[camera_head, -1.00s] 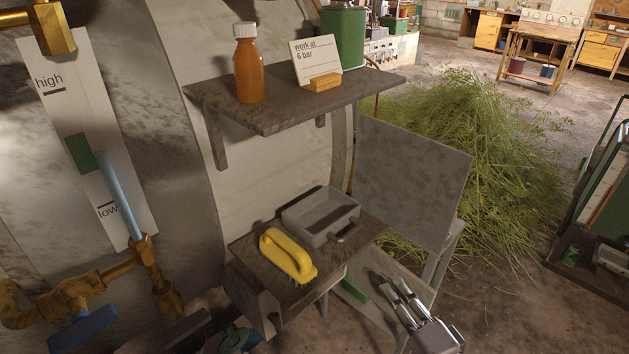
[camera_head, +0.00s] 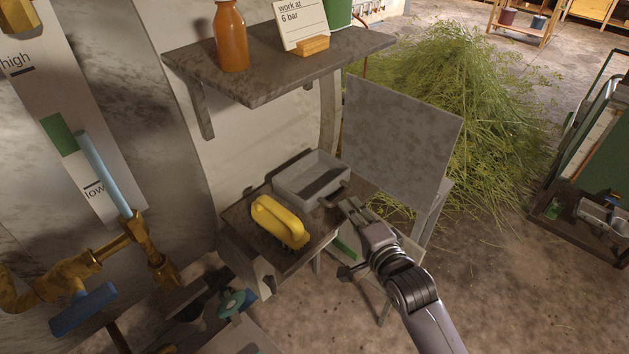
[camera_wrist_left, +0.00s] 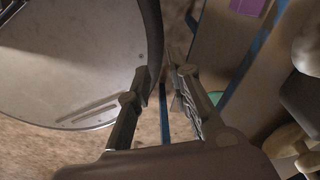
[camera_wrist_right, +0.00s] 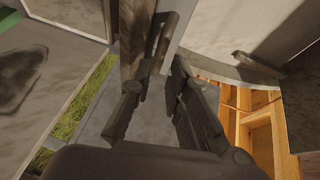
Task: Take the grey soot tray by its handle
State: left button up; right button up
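The grey soot tray (camera_head: 311,180) sits on a small dark ledge (camera_head: 283,262) below the shelf in the head view. Its dark bar handle (camera_head: 334,198) is on its right side, facing my right gripper. My right gripper (camera_head: 347,208) is at that handle, its fingertips very close to it. In the right wrist view a dark bar (camera_wrist_right: 167,36) lies just ahead of the fingertips, in line with the gap between them; the fingers (camera_wrist_right: 164,75) are apart. Whether they touch the bar is unclear. My left gripper (camera_wrist_left: 163,80) is open and empty in the left wrist view.
A yellow-handled brush (camera_head: 278,220) lies beside the tray on the ledge. A grey upright panel (camera_head: 403,140) stands just right of the tray. The shelf (camera_head: 275,72) above holds an orange bottle (camera_head: 231,38) and a sign (camera_head: 300,24). Floor at lower right is clear.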

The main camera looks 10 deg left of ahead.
jog(key=x, duration=0.5)
jog(key=shift+w+d+f+p, duration=0.1)
jog(key=shift+w+p, duration=0.05)
jog(key=shift+p, duration=0.25)
grip_shut()
